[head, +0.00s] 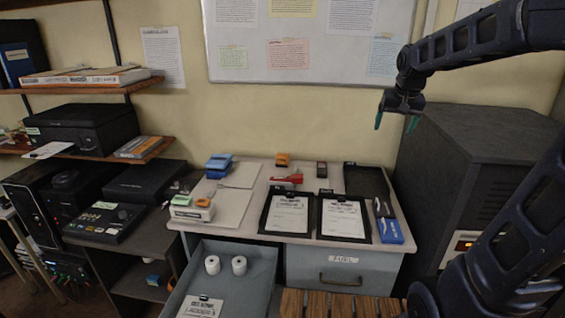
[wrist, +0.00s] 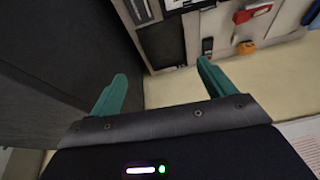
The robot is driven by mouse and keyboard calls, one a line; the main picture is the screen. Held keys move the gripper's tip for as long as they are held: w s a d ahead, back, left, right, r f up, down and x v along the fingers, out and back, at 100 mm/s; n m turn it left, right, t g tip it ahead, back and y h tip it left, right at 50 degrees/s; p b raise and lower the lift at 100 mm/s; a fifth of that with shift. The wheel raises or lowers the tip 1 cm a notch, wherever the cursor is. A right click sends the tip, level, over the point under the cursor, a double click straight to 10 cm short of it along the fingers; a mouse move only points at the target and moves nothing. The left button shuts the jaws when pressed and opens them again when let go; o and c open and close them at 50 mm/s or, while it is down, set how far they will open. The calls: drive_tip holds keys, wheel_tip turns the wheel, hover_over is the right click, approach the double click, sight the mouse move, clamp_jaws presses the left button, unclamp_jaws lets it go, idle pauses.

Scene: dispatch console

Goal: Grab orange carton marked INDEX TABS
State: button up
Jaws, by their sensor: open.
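A small orange carton (head: 283,159) sits at the back edge of the desk, near the wall. Its marking is too small to read. An orange block also shows in the wrist view (wrist: 246,48), right of the fingers and apart from them. A smaller orange item (head: 203,202) lies on a white box at the desk's left; its marking is also unreadable. My gripper (head: 396,120) is open and empty, high above the desk's back right, by the dark cabinet. In the wrist view my gripper (wrist: 162,72) shows two teal fingers spread apart with nothing between them.
A red stapler (head: 286,179) lies just in front of the orange carton, and a small black item (head: 321,169) stands to its right. A dark tray (head: 366,181) and a tall dark cabinet (head: 470,180) are at the right. An open drawer (head: 258,272) juts out in front.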

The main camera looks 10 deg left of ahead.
drive_tip(key=w+a+f, duration=0.1)
drive_tip(key=w+a, duration=0.3)
drive_tip(key=w, duration=0.3)
drive_tip(key=w+a+f, duration=0.1)
drive_tip(key=w+a, duration=0.4)
drive_tip(key=w, duration=0.3)
approach(282, 155)
wheel_tip(282, 155, down, 2)
drive_tip(key=shift+m+h, duration=0.3)
drive_tip(key=x, duration=1)
drive_tip(key=shift+w+a+f, duration=0.1)
drive_tip(key=shift+w+f, duration=0.1)
drive_tip(key=shift+w, duration=0.2)
drive_tip(key=c, duration=1.1)
